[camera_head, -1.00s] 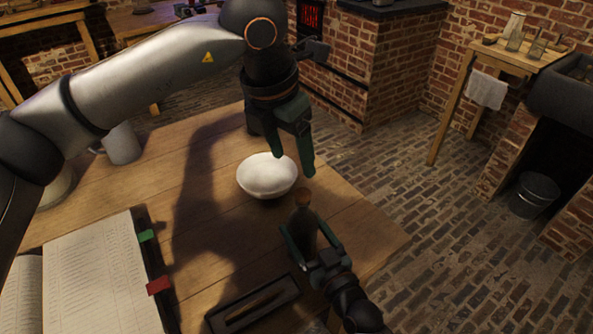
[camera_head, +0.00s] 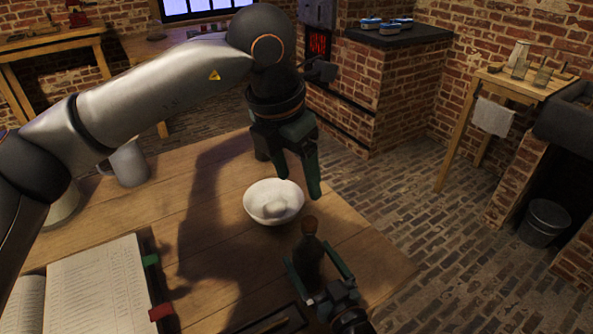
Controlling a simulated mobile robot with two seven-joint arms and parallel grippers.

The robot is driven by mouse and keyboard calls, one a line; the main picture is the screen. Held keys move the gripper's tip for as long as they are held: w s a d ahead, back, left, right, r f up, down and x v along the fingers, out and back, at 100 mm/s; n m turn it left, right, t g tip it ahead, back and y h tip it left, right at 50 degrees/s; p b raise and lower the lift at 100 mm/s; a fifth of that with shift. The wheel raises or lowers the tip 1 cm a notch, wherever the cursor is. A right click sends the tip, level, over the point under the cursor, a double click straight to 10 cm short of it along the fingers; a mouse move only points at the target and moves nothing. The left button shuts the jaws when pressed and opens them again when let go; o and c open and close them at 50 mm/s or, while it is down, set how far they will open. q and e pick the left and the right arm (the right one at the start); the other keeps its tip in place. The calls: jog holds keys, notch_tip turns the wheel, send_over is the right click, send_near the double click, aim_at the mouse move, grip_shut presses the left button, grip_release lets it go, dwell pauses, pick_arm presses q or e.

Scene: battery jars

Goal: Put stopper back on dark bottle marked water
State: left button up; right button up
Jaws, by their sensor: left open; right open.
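A dark bottle (camera_head: 308,262) stands upright near the table's right edge. A brown stopper (camera_head: 309,225) sits in its mouth; I cannot tell how deep it is seated. No marking on the bottle can be read. My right gripper (camera_head: 319,268) is open, with one finger on each side of the bottle's body.
The white bowl (camera_head: 262,208) stands just behind the bottle, with something pale inside. An open book (camera_head: 95,290) with green and red tabs lies at the left. A dark tray (camera_head: 240,328) is at the front edge. A grey mug (camera_head: 129,165) stands at the back left.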

jog(key=v, duration=1.2)
jog(key=shift+p, duration=0.35)
